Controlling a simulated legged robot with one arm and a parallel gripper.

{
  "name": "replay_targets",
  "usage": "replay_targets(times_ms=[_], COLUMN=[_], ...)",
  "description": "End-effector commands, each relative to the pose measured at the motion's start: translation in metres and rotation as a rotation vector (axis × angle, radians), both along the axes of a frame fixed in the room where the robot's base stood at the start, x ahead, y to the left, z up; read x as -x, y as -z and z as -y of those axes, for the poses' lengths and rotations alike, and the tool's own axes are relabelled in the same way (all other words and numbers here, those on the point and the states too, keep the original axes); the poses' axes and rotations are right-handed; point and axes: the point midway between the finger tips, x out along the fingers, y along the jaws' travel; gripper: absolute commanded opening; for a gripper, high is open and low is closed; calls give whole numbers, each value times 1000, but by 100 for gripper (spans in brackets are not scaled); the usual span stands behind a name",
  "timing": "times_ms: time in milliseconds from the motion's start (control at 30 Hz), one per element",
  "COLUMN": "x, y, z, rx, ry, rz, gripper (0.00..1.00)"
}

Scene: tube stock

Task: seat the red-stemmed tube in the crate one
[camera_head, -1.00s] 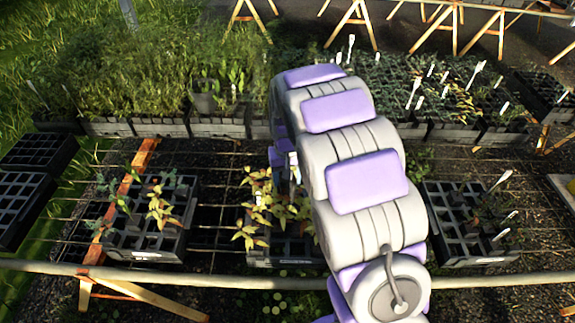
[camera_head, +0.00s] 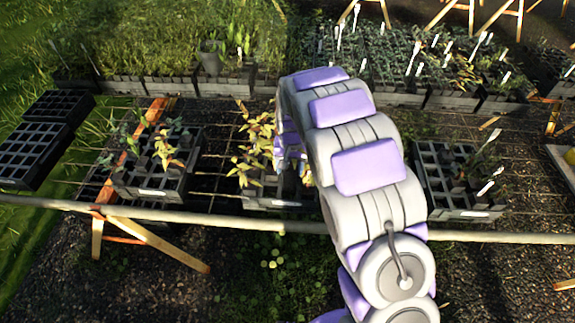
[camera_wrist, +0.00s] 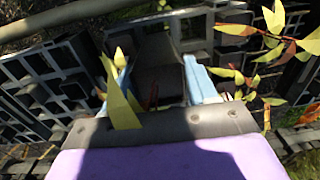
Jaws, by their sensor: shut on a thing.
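In the wrist view, the pale blue fingers of my gripper (camera_wrist: 160,82) are shut on a dark square tube (camera_wrist: 158,50). Reddish stems and yellow-green leaves show beside it. In the head view, my gripper (camera_head: 292,165) is mostly hidden by my arm, over the middle black crate (camera_head: 270,203). Yellow-leaved plants (camera_head: 255,145) rise from that crate. A left crate (camera_head: 150,192) holds yellow and green plants, and a right crate (camera_head: 465,213) holds darker plants. White labels on the crates are unreadable. I cannot tell whether the held tube is inside a cell.
The crates stand on a wire bench with a pale front rail (camera_head: 150,213) and wooden trestle legs (camera_head: 160,245). Empty black trays (camera_head: 30,150) lie at the left. Dense planted trays (camera_head: 190,88) line the back. Bare mesh separates the left and middle crates.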

Motion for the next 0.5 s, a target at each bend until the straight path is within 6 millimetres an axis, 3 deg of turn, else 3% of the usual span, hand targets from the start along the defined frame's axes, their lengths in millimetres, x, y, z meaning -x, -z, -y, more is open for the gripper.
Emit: replay_targets(times_ms=[267, 500], x=[0, 1], y=[17, 16], z=[-5, -6], rx=[5, 5], ry=[-2, -2], rz=[0, 0], gripper=[3, 3])
